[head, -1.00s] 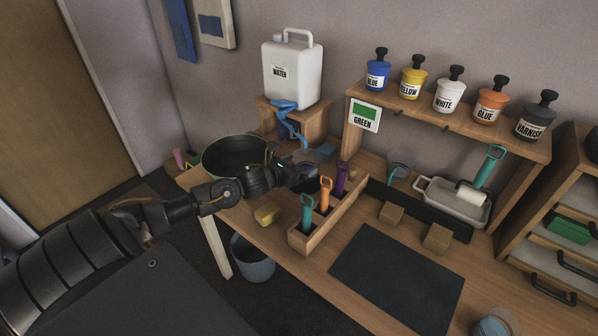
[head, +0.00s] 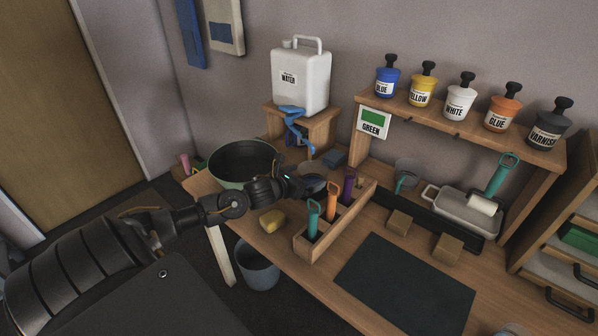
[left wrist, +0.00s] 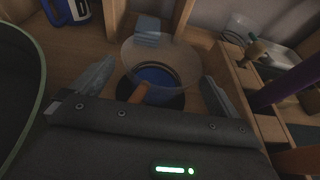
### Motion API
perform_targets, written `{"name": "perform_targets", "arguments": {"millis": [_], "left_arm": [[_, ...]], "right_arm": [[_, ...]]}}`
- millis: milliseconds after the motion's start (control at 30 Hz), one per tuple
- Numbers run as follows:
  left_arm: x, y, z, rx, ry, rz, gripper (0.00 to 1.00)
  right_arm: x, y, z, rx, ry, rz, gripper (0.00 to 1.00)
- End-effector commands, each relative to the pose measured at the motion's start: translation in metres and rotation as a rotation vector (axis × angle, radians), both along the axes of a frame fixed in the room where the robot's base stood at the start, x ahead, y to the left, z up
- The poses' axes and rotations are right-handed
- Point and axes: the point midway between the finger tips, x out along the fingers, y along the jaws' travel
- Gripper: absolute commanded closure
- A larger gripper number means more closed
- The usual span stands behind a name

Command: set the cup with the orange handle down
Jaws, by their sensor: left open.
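The cup with the orange handle (left wrist: 138,93) is clear, with blue in its lower part. In the left wrist view its body (left wrist: 160,56) shows upright between the two fingers of my left gripper (left wrist: 157,78), with a gap on each side. The gripper is open. In the head view the cup (head: 314,183) is partly hidden behind my left gripper (head: 296,187), low over the left part of the bench. I cannot see its base clearly. My right gripper is not in view.
A dark pot (head: 236,160) stands left of the gripper, and a wooden rack (head: 340,222) of upright coloured tools stands to the right. A yellow sponge (head: 272,221) lies in front. The water jug (head: 301,77) stands behind. A second clear cup (head: 407,170) is farther right.

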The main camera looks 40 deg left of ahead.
Motion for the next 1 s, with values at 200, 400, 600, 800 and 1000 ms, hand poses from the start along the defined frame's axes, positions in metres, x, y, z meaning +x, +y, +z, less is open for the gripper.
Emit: {"name": "perform_targets", "arguments": {"millis": [200, 400, 600, 800, 1000], "left_arm": [[-0.025, 0.001, 0.008, 0.004, 0.003, -0.002, 0.0], [-0.066, 0.0, 0.02, 0.002, 0.005, -0.003, 0.0], [-0.095, 0.001, 0.03, 0.002, 0.005, -0.001, 0.0], [-0.11, 0.001, 0.036, 0.001, 0.002, 0.0, 0.0], [-0.115, 0.001, 0.039, 0.0, 0.0, 0.0, 0.0]], "right_arm": [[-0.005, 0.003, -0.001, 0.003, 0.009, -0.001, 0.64], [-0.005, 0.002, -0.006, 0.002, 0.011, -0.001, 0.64], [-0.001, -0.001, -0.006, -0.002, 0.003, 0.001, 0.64], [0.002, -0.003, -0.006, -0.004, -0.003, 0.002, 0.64], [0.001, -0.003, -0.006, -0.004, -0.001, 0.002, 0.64]]}}
